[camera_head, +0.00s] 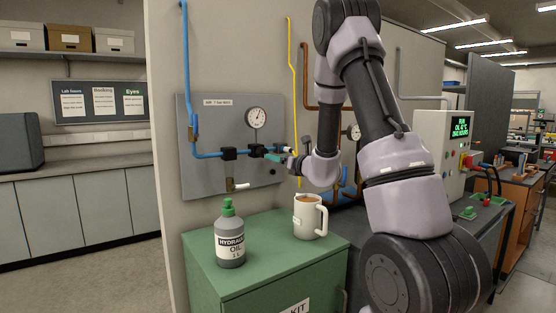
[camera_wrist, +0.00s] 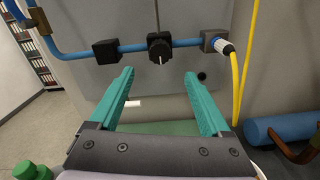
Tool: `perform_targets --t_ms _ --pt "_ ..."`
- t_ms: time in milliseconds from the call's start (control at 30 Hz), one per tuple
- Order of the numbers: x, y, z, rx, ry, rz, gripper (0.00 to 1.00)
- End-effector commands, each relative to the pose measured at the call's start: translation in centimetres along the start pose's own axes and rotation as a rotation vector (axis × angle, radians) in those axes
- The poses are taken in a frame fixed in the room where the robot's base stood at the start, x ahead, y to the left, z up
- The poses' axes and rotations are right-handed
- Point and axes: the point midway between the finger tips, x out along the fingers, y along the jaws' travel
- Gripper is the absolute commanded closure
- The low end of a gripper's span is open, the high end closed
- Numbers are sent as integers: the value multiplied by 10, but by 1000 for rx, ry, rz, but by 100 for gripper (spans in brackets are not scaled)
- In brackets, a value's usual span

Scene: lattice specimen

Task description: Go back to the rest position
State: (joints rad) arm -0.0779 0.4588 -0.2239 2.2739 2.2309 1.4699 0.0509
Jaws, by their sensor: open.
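My gripper (camera_wrist: 160,74) shows two teal fingers spread apart with nothing between them in the wrist view. Ahead of the fingertips is a blue pipe (camera_wrist: 130,47) with a black knob valve (camera_wrist: 159,47) on a grey panel; the fingers look apart from the knob. In the head view my gripper (camera_head: 274,158) is in front of the panel (camera_head: 205,178), just below the valve's right side and above the green cabinet. My arm comes in from the right and hides part of the pipes behind it.
A hydraulic oil bottle (camera_head: 230,238) with a green cap and a white mug (camera_head: 309,217) stand on the green cabinet (camera_head: 270,251) below my gripper. A yellow line (camera_head: 291,75) runs down the wall. A control box (camera_head: 440,150) stands on the bench at right. Floor is open at left.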

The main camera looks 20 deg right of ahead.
Motion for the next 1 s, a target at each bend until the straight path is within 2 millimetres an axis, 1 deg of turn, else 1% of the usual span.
perform_targets --t_ms 100,167,267,367,400,467,500,567,600,667,700,767,800,833,933,1000 --pt "0 1 0 -1 0 2 19" --pt "-1 5 4 -9 1 16 19" --pt "-7 31 18 -58 15 98 19" --pt "-24 79 40 -172 44 255 19" --pt "-36 101 48 -236 60 332 19" --pt "-58 134 59 -350 84 447 19" --pt "-74 154 64 -432 100 522 19" --pt "-102 179 67 -565 126 627 19" --pt "-120 193 68 -659 143 692 19" --pt "-149 210 68 -807 168 782 19" --pt "-169 217 66 -911 187 836 19" --pt "-198 224 62 -1075 215 910 19" --pt "-216 226 59 -1187 236 953 19" --pt "-230 226 58 -1272 252 982 19" --pt "-271 217 53 -1570 312 1058 19" --pt "-296 205 52 -1776 361 1092 19"
